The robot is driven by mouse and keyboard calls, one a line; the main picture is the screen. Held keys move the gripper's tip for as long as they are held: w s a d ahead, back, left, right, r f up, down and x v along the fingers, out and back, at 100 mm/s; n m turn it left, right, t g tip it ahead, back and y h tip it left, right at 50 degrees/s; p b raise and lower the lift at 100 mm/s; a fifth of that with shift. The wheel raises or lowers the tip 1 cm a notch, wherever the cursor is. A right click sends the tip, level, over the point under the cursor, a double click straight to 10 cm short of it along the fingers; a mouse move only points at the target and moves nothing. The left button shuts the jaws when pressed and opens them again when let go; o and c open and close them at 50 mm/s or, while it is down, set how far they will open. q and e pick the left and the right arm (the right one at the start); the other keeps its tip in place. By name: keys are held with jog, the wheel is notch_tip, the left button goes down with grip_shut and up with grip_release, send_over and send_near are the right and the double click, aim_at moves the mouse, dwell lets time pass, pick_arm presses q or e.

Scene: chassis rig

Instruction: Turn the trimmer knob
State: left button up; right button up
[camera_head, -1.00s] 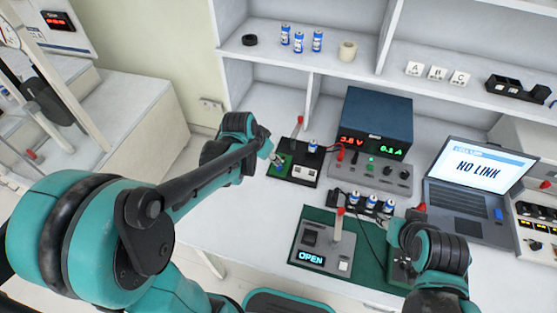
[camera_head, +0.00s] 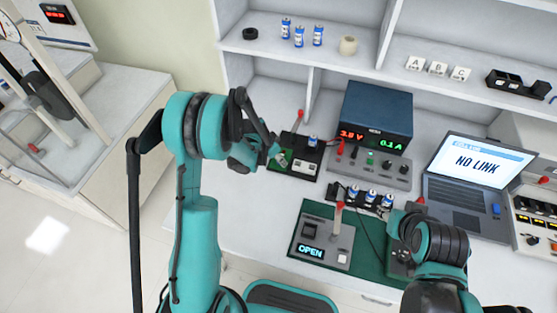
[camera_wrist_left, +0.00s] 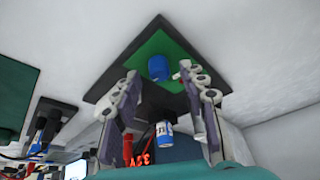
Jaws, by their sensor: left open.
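The trimmer knob looks to be the short blue cylinder (camera_wrist_left: 159,67) on a green board (camera_wrist_left: 182,58) in the left wrist view. The board's green patch also shows in the head view (camera_head: 286,162), where my gripper largely hides the knob. My left gripper (camera_wrist_left: 160,80) is open, its two fingers pointing at the board on either side of the knob. Whether either finger touches it I cannot tell. In the head view the left gripper (camera_head: 273,153) is at the board's left edge. My right gripper (camera_head: 396,222) is by the green mat, its fingers mostly hidden.
A blue-and-white cell (camera_head: 312,140) and a red-tipped lever (camera_head: 299,122) are close by. A panel reading OPEN (camera_head: 322,245) and a laptop reading NO LINK (camera_head: 470,185) are further right.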

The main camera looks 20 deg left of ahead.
pick_arm(q)
jog(key=shift+w+d+f, duration=0.1)
jog(key=shift+w+f, duration=0.05)
jog(key=shift+f, duration=0.35)
grip_shut()
jog(key=shift+d+n+b, duration=0.1)
jog(key=shift+n+b, duration=0.55)
jog(key=shift+n, duration=0.05)
jog(key=shift+n+t+y, duration=0.3)
jog(key=shift+n+y, duration=0.1)
jog(key=shift+n, duration=0.1)
grip_release()
